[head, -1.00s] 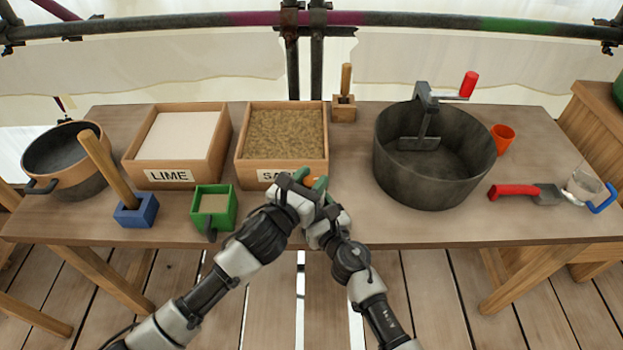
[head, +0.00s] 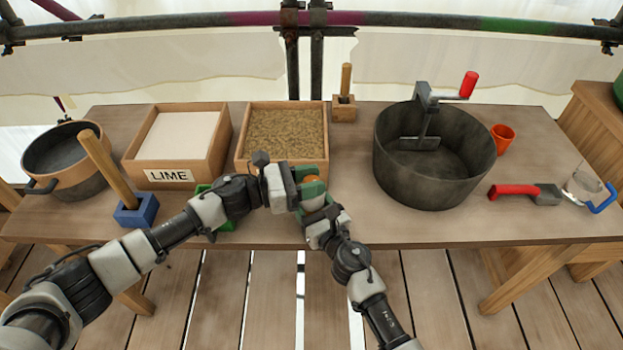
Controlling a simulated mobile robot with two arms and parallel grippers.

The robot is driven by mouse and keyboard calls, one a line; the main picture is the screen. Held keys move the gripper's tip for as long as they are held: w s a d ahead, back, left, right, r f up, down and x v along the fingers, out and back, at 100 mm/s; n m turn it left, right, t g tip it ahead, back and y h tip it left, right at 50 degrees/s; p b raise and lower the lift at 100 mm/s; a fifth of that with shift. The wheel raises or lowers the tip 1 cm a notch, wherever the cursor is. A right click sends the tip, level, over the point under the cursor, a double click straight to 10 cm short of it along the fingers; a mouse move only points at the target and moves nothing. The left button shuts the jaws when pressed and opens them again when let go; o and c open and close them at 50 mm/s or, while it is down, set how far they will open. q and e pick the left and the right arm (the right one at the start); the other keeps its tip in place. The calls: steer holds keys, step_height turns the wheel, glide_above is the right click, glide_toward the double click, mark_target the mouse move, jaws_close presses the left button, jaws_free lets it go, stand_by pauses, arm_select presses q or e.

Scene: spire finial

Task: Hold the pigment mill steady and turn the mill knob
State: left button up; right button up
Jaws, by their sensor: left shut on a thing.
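The pigment mill (head: 312,188) shows as a small green body with a bit of orange at its top, near the table's front edge, in front of the sand box. My grippers hide much of it. I cannot make out the mill knob for sure; the orange part may be it. My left gripper (head: 291,187) comes in from the left and is shut on the mill at its left side. My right gripper (head: 321,211) is close against the mill from the front; its fingers are hidden, so its opening cannot be told.
Behind stand the lime box (head: 170,177) and sand box (head: 243,149). A green box (head: 226,224) is partly behind my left arm, beside a blue block (head: 135,212) with a wooden handle. A large dark pot (head: 435,185) stands right. The table between mill and pot is clear.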

mark_target(311, 180)
arm_select(q)
steer(key=m+g, duration=0.2)
steer(key=g, duration=0.2)
steer(key=m+g, duration=0.3)
steer(key=g, duration=0.1)
steer(key=shift+m+g, duration=0.3)
steer(key=shift+r, duration=0.1)
steer(key=o, duration=0.9)
steer(key=shift+o, duration=0.2)
step_height(311, 180, up, 10)
steer(key=shift+f, duration=0.1)
